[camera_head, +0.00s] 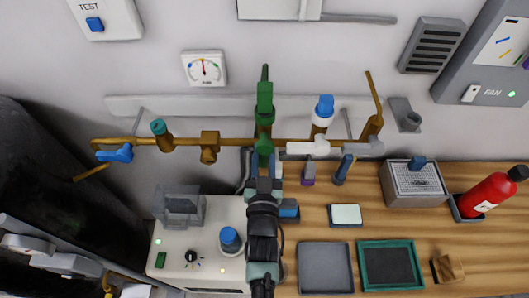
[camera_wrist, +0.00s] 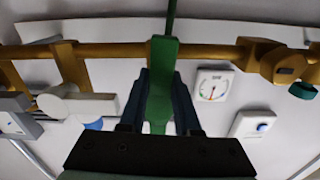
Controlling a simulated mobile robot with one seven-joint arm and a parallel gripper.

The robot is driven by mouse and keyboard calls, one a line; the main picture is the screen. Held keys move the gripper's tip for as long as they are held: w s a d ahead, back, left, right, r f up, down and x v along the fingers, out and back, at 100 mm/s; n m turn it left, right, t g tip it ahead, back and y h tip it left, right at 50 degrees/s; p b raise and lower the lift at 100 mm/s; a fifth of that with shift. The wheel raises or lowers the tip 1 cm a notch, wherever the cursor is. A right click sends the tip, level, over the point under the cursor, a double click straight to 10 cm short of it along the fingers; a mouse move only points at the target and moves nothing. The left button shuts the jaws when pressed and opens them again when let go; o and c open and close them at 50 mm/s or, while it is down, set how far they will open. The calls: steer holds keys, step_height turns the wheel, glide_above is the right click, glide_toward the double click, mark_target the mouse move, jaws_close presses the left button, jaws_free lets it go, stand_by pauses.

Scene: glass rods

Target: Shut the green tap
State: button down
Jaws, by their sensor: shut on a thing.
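The green tap (camera_head: 264,104) sits on the brass pipe along the back wall, with a green stem above it. Its green lever (camera_head: 264,146) hangs from the pipe toward me. In the wrist view the green lever (camera_wrist: 160,90) stands between the two dark blue fingers. My gripper (camera_head: 263,163) comes up from below and is shut on this lever, one finger on each side. The fingers and arm hide the lower end of the lever in the head view.
The pipe also carries a blue lever (camera_head: 114,153) at left, a blue-and-white fitting (camera_head: 322,115) and a grey lever (camera_head: 340,148) close at right. A gauge (camera_head: 204,69) is on the wall. Below are a white machine (camera_head: 200,240), grey tray (camera_head: 326,268) and red extinguisher (camera_head: 487,193).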

steer(key=m, duration=0.2)
steer(key=a+m+b, duration=0.1)
steer(key=m, duration=0.1)
steer(key=shift+r, duration=0.1)
steer(key=shift+a+r+m, duration=0.25)
steer(key=shift+r+m, duration=0.2)
steer(key=shift+m, duration=1.75)
steer(key=shift+a+r+m, duration=0.3)
steer(key=shift+r+m, duration=0.1)
steer(key=shift+m, duration=1.8)
steer(key=shift+a+r+m, duration=0.25)
steer(key=shift+r+m, duration=0.2)
steer(key=shift+m, duration=1.75)
steer(key=c, duration=0.6)
jaws_free()
steer(key=shift+s, duration=0.1)
